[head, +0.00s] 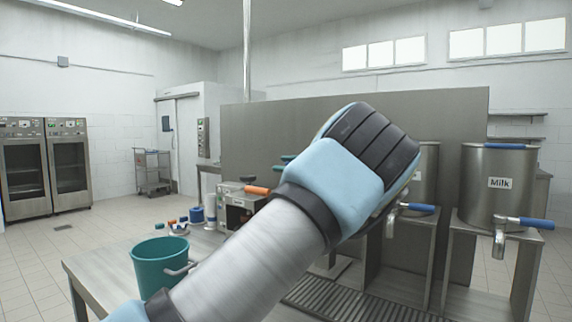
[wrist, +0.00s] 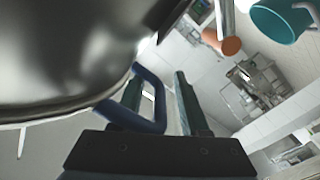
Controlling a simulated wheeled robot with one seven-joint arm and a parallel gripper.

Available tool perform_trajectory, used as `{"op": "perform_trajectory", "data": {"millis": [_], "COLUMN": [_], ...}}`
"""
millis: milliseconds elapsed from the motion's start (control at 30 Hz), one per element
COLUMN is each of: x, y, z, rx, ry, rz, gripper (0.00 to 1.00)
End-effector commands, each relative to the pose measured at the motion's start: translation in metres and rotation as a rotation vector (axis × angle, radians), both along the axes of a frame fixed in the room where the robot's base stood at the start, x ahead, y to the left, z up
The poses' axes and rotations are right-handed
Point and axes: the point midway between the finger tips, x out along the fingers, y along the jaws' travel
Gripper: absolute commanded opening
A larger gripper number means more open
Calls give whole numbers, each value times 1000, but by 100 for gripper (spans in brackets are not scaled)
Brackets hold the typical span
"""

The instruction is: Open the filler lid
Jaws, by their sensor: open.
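In the wrist view, a large shiny metal vessel (wrist: 70,50) with a rounded edge fills the upper left. A blue loop handle (wrist: 152,84) sticks out from its edge. My gripper (wrist: 160,76) is open, with its two dark green fingers pointing at the handle. Part of the handle appears between the fingers, with the left finger seemingly inside the loop; contact cannot be told. In the head view, my arm hides the gripper and most of the filler in front of it. A metal filler labelled Milk (head: 490,188) with a blue handle on top (head: 503,146) stands at the right.
A teal bucket (head: 146,262) stands on the metal table (head: 88,268) at the lower left. A coffee machine (head: 238,208) and small items stand behind it. Taps with blue levers (head: 537,223) project from the fillers. A grey panel (head: 270,130) stands behind my arm.

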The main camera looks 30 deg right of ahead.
Motion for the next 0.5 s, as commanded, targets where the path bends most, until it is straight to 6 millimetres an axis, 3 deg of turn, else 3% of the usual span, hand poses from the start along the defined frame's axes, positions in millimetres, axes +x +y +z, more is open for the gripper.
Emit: {"op": "perform_trajectory", "data": {"millis": [67, 433, 500], "x": [0, 0, 0], "y": [0, 0, 0], "z": [0, 0, 0], "rx": [0, 0, 0], "ry": [0, 0, 0], "rz": [0, 0, 0], "gripper": [41, 0, 0]}}
